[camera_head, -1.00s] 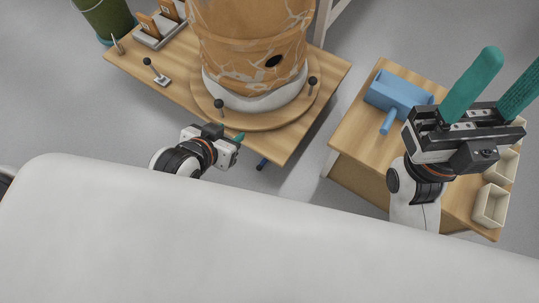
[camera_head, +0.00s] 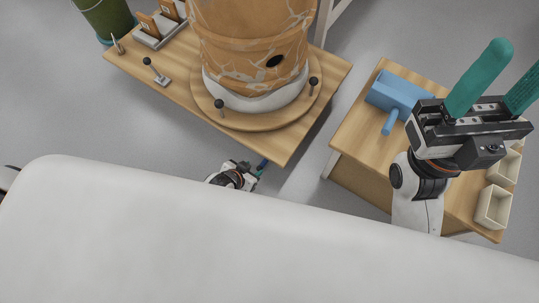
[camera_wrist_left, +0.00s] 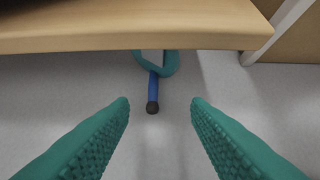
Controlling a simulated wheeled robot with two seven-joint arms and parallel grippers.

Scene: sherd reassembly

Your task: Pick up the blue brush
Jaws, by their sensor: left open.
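My left gripper (camera_head: 258,173) is low beside the handle, partly hidden by my own body. In the left wrist view its teal fingers (camera_wrist_left: 160,103) are open and empty, with the handle between them but farther off. My right gripper (camera_head: 518,62) is open and empty, raised over the right table.
The wooden table (camera_head: 270,145) carries a cracked orange vessel (camera_head: 250,40) on a turntable. The right table (camera_head: 355,115) holds a blue block-shaped tool (camera_head: 400,90) and pale bins (camera_head: 493,207). The table edge (camera_wrist_left: 130,40) lies just above the handle. Floor between the tables is free.

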